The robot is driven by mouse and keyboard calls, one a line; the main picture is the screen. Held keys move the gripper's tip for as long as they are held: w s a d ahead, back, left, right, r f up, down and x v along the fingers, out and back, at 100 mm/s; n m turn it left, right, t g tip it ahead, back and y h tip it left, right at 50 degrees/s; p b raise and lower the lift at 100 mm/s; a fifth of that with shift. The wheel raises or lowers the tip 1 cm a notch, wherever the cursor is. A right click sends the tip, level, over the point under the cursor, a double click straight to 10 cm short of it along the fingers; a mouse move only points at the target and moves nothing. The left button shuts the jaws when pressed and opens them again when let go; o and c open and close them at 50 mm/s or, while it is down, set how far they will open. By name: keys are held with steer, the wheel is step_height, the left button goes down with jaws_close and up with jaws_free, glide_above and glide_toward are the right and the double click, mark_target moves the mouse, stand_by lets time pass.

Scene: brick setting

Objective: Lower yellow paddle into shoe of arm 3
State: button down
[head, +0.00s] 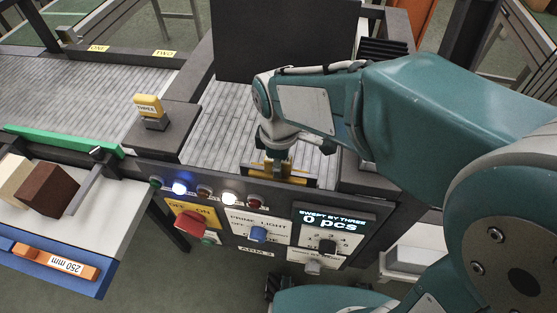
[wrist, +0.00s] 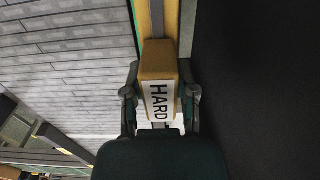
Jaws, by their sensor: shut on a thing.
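The yellow paddle (wrist: 155,62) is between the two fingers of my gripper (wrist: 160,92) in the wrist view, its white label reading HARD. In the head view my gripper (head: 283,150) points down above the front edge of the slatted conveyor, and part of the paddle (head: 262,170) shows low below it. The ARM 3 label (head: 257,250) is on the front panel below. I cannot make out the shoe, or whether the paddle touches it; my gripper covers part of that spot.
The front panel (head: 265,232) carries lamps, knobs and a display reading 0 pcs. A white side table (head: 110,215) holds brown and cream blocks. A dark upright screen (head: 285,40) stands behind.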

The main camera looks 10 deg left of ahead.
steer(key=shift+f, duration=0.85)
steer(key=shift+c, duration=1.6)
jaws_free()
step_height(320, 180, up, 12)
steer(key=shift+f, duration=0.1)
